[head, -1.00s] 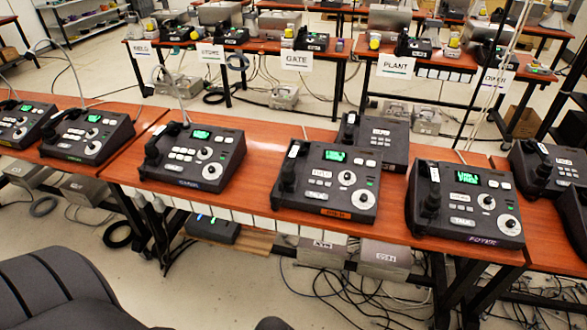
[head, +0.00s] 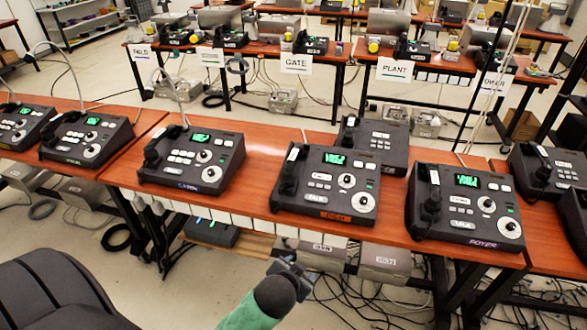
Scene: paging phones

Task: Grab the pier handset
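A row of dark desk phones stands on the near red-brown table. The phone with an orange label (head: 336,216) is in the middle; the label may read "PIER", but it is too small to be sure. Its handset (head: 289,171) rests in the cradle on its left side. The phone to the right carries a purple label (head: 482,243) reading "FOYER", and its handset (head: 433,197) is also down. My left gripper (head: 301,271), on a green arm, is below the table's front edge, apart from every phone. Its fingers are too small and dark to tell open or shut. My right gripper is not in view.
A blue-labelled phone (head: 191,161) stands to the left and another phone (head: 368,142) close behind the middle one. A dark ribbed shape (head: 60,295), like a chair back, fills the lower left. Cables (head: 375,310) lie on the floor under the table.

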